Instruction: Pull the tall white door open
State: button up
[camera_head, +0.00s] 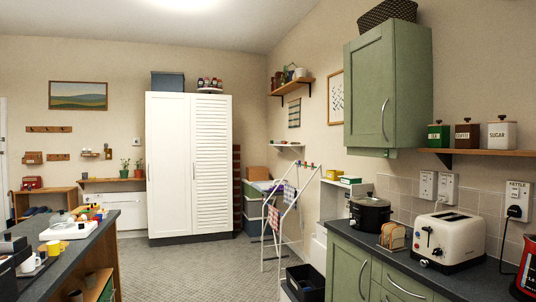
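A tall white cupboard stands against the back wall, left of the middle of the view. Its left door (169,165) is plain and panelled, and its right door (212,165) is louvred. Both look shut. A slim upright handle (193,170) shows near the line where the two doors meet. Another thin upright mark shows at the left door's outer edge, too small to make out. I cannot tell which door the task means. My gripper is not in view.
Patterned grey floor (185,272) lies clear before the cupboard. A dark-topped counter (75,240) is at left, green cabinets (350,268) at right. A white drying rack (272,240) and a black crate (304,283) stand right of the floor. A blue-grey box (168,81) sits on the cupboard.

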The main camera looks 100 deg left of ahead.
aim_at(169, 159)
jog(key=u, duration=3.8)
jog(key=i+l+z, duration=0.3)
jog(key=i+l, duration=0.15)
jog(key=i+l+z, duration=0.65)
jog(key=i, duration=0.35)
jog(key=i+l+u, duration=0.15)
jog(key=i, duration=0.4)
jog(key=i+l+u, duration=0.2)
jog(key=i, duration=0.3)
jog(key=i+j+u, duration=0.2)
jog(key=i+u, duration=0.2)
jog(key=i, duration=0.5)
jog(key=i+u, duration=0.4)
jog(key=i, duration=2.4)
jog(key=i+u, duration=0.2)
jog(key=i, duration=0.4)
jog(key=i+l+u, duration=0.15)
jog(key=i, duration=0.45)
jog(key=i+l+u, duration=0.2)
jog(key=i, duration=0.4)
